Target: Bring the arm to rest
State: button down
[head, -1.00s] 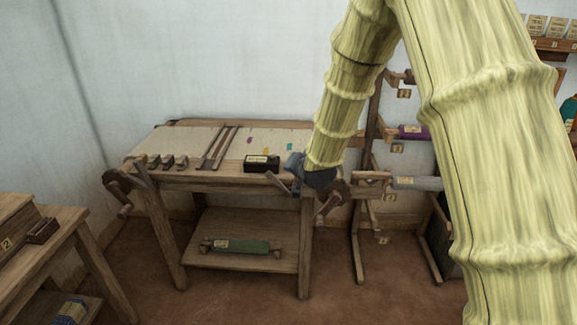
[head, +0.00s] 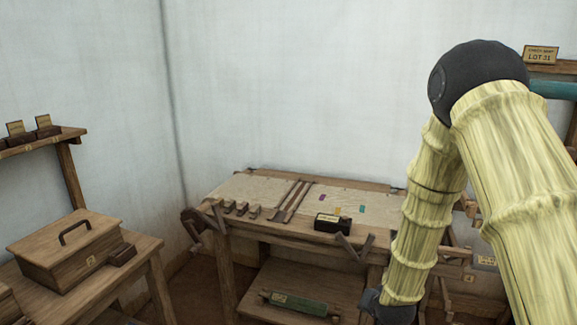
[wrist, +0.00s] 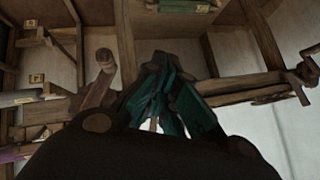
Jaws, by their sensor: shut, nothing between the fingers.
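My arm comes in from the right of the head view, bends at a dark elbow and hangs down in front of the loom's right part. My gripper (head: 371,304) shows only in part at the arm's lower end, low in the picture. In the wrist view its teal fingers (wrist: 165,95) are drawn together and hold nothing. The wooden loom (head: 270,232) stands against the wall behind it, with pale cloth on top. The arm hides the loom's right end.
A black labelled box (head: 333,223) sits on the loom's front edge. A green roll (head: 298,304) lies on its lower shelf. A side table at left bears a wooden lidded box (head: 68,250). A wall shelf (head: 40,143) hangs above. The upper wall area is clear.

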jog(key=s+f+n+g, duration=0.3)
jog(key=s+f+g, duration=0.2)
jog(key=s+f, duration=1.3)
jog(key=s+f+n+g, duration=0.1)
jog(key=s+f+g, duration=0.1)
jog(key=s, duration=1)
jog(key=s+a+f+n+g+p, duration=0.1)
jog(key=s+f+g, duration=0.1)
jog(key=s, duration=1)
jog(key=shift+s+a+f+n, duration=0.15)
jog(key=shift+s+f+n, duration=0.1)
jog(key=shift+s+n, duration=0.1)
jog(key=shift+a, duration=0.1)
